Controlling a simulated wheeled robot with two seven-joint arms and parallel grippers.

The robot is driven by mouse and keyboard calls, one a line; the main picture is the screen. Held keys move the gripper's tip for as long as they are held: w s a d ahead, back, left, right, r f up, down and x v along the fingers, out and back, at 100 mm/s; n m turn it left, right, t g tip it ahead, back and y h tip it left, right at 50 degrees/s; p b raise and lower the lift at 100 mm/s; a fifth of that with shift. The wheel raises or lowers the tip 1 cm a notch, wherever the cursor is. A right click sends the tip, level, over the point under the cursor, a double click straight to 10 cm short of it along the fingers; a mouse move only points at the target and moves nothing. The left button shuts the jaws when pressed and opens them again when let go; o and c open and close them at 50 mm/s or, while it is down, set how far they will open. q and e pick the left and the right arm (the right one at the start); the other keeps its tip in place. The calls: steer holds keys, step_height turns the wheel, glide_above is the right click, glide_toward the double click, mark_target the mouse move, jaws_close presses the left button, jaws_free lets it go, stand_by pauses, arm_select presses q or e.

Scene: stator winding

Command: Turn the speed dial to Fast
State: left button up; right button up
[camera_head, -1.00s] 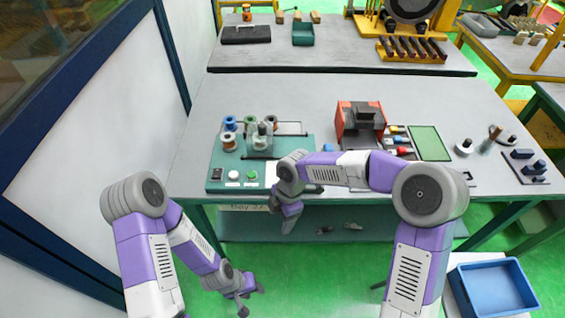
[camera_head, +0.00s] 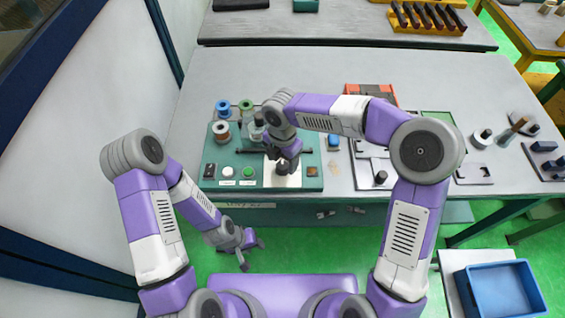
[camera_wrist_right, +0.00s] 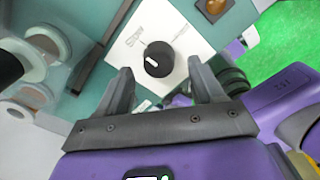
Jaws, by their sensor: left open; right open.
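The speed dial is a black round knob with a white mark (camera_wrist_right: 158,60) on a white square plate (camera_wrist_right: 140,27). A word that looks like "Slow" is printed on the plate at the knob's upper left in the right wrist view; other lettering is unreadable. My right gripper (camera_wrist_right: 160,78) is open, its fingers apart on either side of the knob in that view; contact cannot be told. In the head view my right gripper (camera_head: 284,160) is over the plate (camera_head: 283,181) and partly hides the dial. My left gripper (camera_head: 244,248) is open and empty, low in front of the table.
The dial sits on a green panel (camera_head: 310,182) with a white button (camera_head: 227,172), a green button (camera_head: 248,173) and several wire spools (camera_head: 221,130) behind. A dark bar (camera_wrist_right: 103,46) runs near my right gripper. A blue bin (camera_head: 500,290) stands at lower right.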

mark_target(282, 167)
steer(key=shift+f, duration=1.35)
steer(key=shift+w, duration=0.1)
steer(key=c, duration=1.1)
steer(key=shift+o, duration=0.2)
